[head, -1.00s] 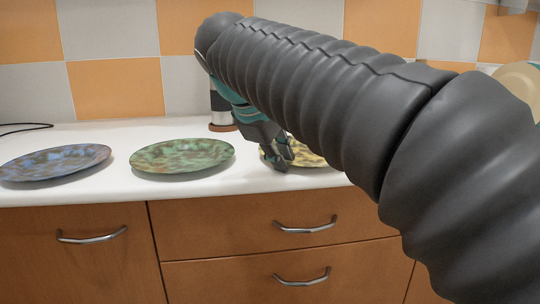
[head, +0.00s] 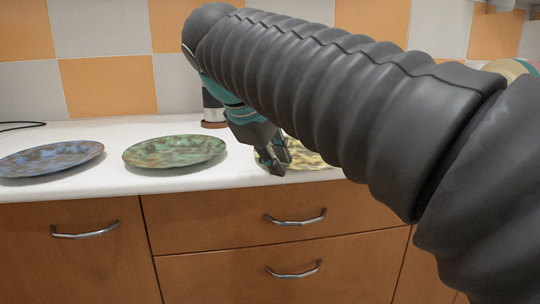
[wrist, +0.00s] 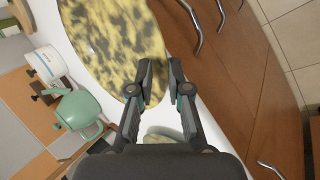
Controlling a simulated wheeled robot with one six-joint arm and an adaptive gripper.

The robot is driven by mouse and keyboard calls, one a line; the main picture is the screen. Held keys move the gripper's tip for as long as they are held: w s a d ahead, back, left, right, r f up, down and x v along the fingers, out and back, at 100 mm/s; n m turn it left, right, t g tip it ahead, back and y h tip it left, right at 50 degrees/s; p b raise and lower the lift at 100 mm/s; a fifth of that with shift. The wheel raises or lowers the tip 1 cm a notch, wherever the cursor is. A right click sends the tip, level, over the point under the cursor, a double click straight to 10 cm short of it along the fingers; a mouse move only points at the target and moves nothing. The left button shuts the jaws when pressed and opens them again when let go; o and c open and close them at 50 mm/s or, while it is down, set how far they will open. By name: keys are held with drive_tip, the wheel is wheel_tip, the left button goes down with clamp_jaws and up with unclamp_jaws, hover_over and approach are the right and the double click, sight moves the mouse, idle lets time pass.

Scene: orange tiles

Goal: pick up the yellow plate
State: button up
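The yellow plate (head: 308,157), mottled with dark patches, lies on the white counter near its front edge. In the head view my arm hides much of it. In the wrist view the yellow plate (wrist: 112,42) fills the upper left. My gripper (head: 275,164) points down at the plate's front left rim. In the wrist view my gripper (wrist: 159,72) is open, with a gap between its fingers. The left finger overlaps the plate's rim and the right finger appears beyond it, against the cabinet front. I cannot tell whether either finger touches the plate.
A green plate (head: 174,151) and a blue plate (head: 50,160) lie to the left on the counter. A green kettle (wrist: 79,109) and a white container (wrist: 46,66) stand behind. Drawers with metal handles (head: 296,219) are below the counter edge.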

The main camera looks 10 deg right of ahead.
drive_tip(key=o, duration=0.4)
drive_tip(key=shift+v, duration=3.9)
drive_tip(key=shift+w, duration=0.15)
